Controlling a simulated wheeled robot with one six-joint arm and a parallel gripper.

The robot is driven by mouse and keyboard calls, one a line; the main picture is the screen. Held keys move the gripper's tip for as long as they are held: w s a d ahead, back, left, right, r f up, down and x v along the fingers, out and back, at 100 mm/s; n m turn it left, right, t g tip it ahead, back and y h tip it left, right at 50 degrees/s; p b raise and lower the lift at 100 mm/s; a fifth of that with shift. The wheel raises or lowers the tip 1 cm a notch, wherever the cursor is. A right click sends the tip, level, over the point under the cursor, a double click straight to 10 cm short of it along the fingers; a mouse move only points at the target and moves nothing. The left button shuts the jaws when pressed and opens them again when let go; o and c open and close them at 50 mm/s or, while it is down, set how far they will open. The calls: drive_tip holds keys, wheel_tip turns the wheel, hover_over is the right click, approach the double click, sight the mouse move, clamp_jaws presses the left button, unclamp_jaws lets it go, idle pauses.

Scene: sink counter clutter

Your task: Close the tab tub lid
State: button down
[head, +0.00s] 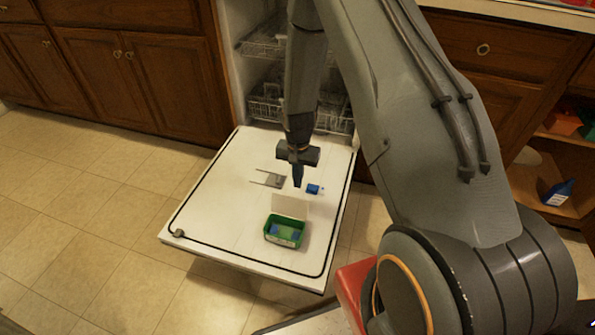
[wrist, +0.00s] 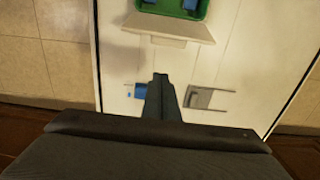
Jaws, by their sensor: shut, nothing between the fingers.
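The tab tub is a small green box (head: 285,232) on the lowered white dishwasher door, with blue contents inside. Its pale lid (head: 290,205) stands up, open, along the tub's far edge. In the wrist view the green tub (wrist: 172,8) is cut off by the top edge, and the pale lid (wrist: 168,28) shows below it. My gripper (head: 298,184) is shut and empty, pointing down above the door on the far side of the lid. In the wrist view my gripper (wrist: 160,78) shows its fingers together, apart in the picture from the lid.
A small blue block (head: 313,189) lies on the door (head: 215,215) to the right of my gripper, and a grey flat piece with prongs (head: 268,179) lies to its left. Dishwasher racks (head: 265,112) are behind. The door's front left part is clear.

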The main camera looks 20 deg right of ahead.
sight(290, 205)
drive_tip(key=s+a, duration=0.2)
drive_tip(key=s, duration=0.1)
drive_tip(key=shift+a+r, duration=0.1)
drive_tip(key=shift+s+r, duration=0.1)
idle(0.5)
